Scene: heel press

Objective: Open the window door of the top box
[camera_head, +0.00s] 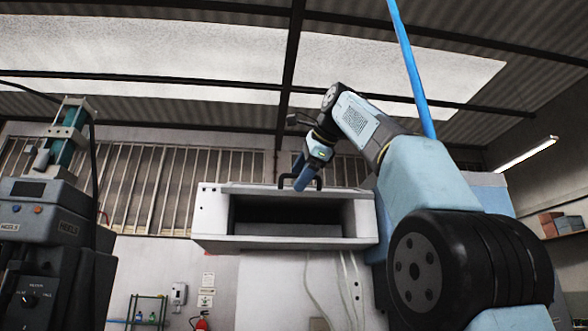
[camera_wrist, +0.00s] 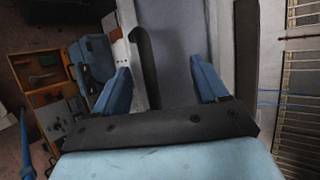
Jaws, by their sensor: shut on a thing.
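The white top box (camera_head: 212,220) hangs in the middle of the head view, its wide front opening uncovered and dark inside. The window door (camera_head: 268,188) shows edge-on as a thin strip along the box's top, so it looks raised. Its black handle (camera_head: 318,177) stands up from that edge. My gripper (camera_head: 302,180) is at the handle, pointing down, with blue fingers. In the wrist view, my gripper (camera_wrist: 163,82) has the curved black handle (camera_wrist: 146,65) between its fingers, nearer the left one. It is shut on the handle, though the contact points are not clear.
A grey machine (camera_head: 45,230) stands at the left. A green rack (camera_head: 148,312) and a red extinguisher (camera_head: 200,320) are below, by the wall. Pale hoses (camera_head: 345,280) hang under the box. A shelf with boxes (camera_head: 560,225) is at the right.

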